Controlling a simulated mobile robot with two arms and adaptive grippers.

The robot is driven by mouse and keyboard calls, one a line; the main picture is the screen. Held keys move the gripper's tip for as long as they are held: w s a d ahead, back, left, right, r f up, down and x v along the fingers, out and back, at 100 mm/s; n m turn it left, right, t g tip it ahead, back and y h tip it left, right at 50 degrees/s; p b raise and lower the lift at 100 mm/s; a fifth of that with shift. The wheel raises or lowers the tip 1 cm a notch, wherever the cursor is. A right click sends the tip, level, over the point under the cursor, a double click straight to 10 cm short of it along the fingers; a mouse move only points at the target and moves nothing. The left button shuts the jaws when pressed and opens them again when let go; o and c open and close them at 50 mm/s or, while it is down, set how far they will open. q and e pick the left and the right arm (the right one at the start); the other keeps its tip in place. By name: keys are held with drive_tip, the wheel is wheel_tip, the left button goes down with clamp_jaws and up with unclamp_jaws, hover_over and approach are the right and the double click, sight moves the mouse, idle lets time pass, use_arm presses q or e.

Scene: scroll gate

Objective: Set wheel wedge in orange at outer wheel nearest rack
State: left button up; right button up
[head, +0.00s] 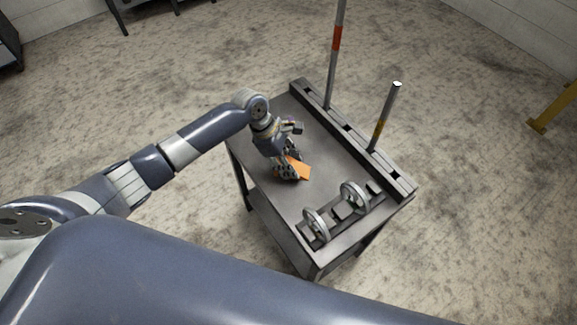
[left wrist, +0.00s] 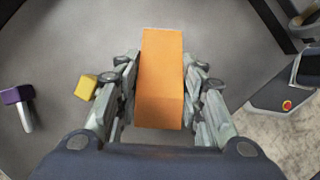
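An orange wedge (head: 304,171) is at my left gripper (head: 291,174), over the grey tabletop. In the left wrist view the wedge (left wrist: 161,80) lies lengthwise between both fingers of the left gripper (left wrist: 161,62). The fingers are drawn in close along its sides, and it looks held. Whether it touches the tabletop is unclear. Two pale wheels stand upright at the table's near right end: one by the front edge (head: 309,219), the other closer to the slotted rail (head: 348,191). Part of a wheel rim (left wrist: 304,18) shows in the wrist view. My right gripper is not in view.
A dark slotted rail (head: 397,180) runs along the table's far right edge, with a tall post (head: 334,62) and a shorter post (head: 386,112). Dark blocks sit beside the wheels. In the wrist view, a yellow block (left wrist: 86,87) and a purple-headed piece (left wrist: 17,95) lie left of the gripper.

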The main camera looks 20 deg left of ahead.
use_arm(q)
drive_tip(key=shift+r, duration=0.45)
wheel_tip(320, 180, up, 9)
drive_tip(key=shift+f+p, duration=0.1)
drive_tip(key=shift+p, duration=0.4)
drive_tip(key=s+a+r+m+g+y, duration=0.1)
drive_tip(key=s+r+m, duration=0.3)
drive_tip(key=m, duration=0.2)
drive_tip(key=s+a+r+m+g+y, duration=0.2)
drive_tip(key=s+r+m, duration=0.3)
drive_tip(key=m, duration=0.2)
drive_tip(key=s+a+r+m+g+y, duration=0.1)
drive_tip(key=s+a+r+m+g, duration=0.1)
drive_tip(key=s+r+m, duration=0.3)
drive_tip(key=shift+m, duration=0.8)
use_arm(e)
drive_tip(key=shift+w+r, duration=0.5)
use_arm(q)
drive_tip(key=shift+d+f, duration=0.1)
drive_tip(key=shift+f, duration=0.05)
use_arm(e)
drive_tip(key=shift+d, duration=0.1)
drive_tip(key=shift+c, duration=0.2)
